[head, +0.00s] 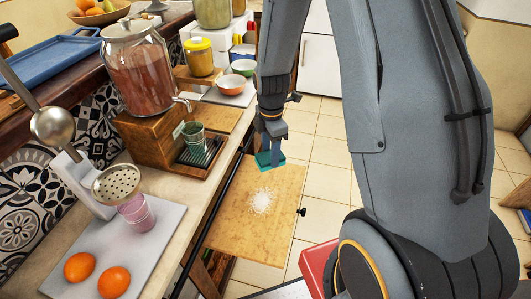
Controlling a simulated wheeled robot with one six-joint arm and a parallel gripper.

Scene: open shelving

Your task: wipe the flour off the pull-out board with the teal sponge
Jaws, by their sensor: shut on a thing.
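The pull-out board (238,232) is a light wooden board that juts from under the counter, at the lower middle of the head view. A white patch of flour (261,201) lies near its middle. The teal sponge (266,161) is in my gripper (270,154), which is shut on it. The sponge appears over the far edge of the board, behind the flour and apart from it in the picture. I cannot tell whether the sponge touches the board. My gripper hides part of the sponge's top.
A black knob (302,211) sticks out from the board's right side.

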